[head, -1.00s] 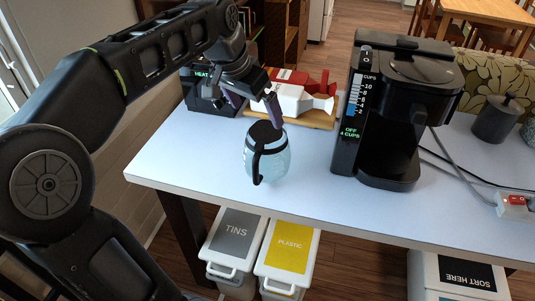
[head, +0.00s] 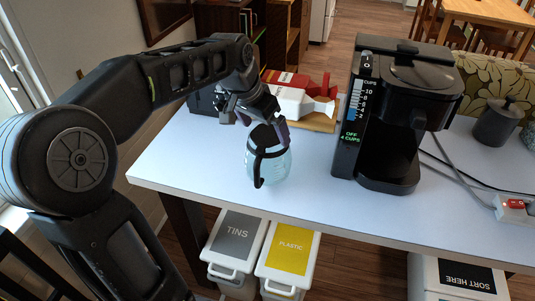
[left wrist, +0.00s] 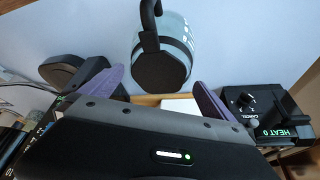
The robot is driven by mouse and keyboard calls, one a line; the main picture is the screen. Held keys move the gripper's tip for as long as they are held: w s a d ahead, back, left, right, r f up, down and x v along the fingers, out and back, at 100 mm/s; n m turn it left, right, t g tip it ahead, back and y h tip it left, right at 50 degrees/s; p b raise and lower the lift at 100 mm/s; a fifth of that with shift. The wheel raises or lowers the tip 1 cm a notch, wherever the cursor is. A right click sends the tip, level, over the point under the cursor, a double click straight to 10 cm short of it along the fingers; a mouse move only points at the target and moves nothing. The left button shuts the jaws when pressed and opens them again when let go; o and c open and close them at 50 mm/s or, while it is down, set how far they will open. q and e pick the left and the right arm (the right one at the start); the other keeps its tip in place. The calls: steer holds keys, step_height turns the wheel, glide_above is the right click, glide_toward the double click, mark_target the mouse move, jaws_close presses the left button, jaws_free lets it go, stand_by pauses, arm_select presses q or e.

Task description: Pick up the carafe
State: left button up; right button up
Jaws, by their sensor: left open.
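The carafe (head: 270,163) is a clear glass jug with a black lid, band and handle. It stands upright on the white table (head: 205,165), with its handle toward the front edge. My left gripper (head: 264,122) is open just above and behind the carafe's lid. In the left wrist view the carafe (left wrist: 163,55) shows ahead, between and beyond the two purple fingers (left wrist: 155,88). I cannot tell whether a finger touches it. My right gripper is not in view.
A black coffee maker (head: 395,120) stands right of the carafe. Red and white cartons (head: 300,98) lie behind it on a wooden board. A power strip (head: 513,207) with cables lies at the right. Tins and plastic bins (head: 288,245) stand below the front edge.

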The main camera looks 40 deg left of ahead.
arm_select(q)
steer(key=shift+w+f, duration=0.25)
steer(key=shift+f, duration=0.4)
steer(key=shift+c, duration=0.2)
steer(key=c, duration=1.7)
step_height(320, 180, up, 10)
steer(key=o, duration=1.5)
jaws_close()
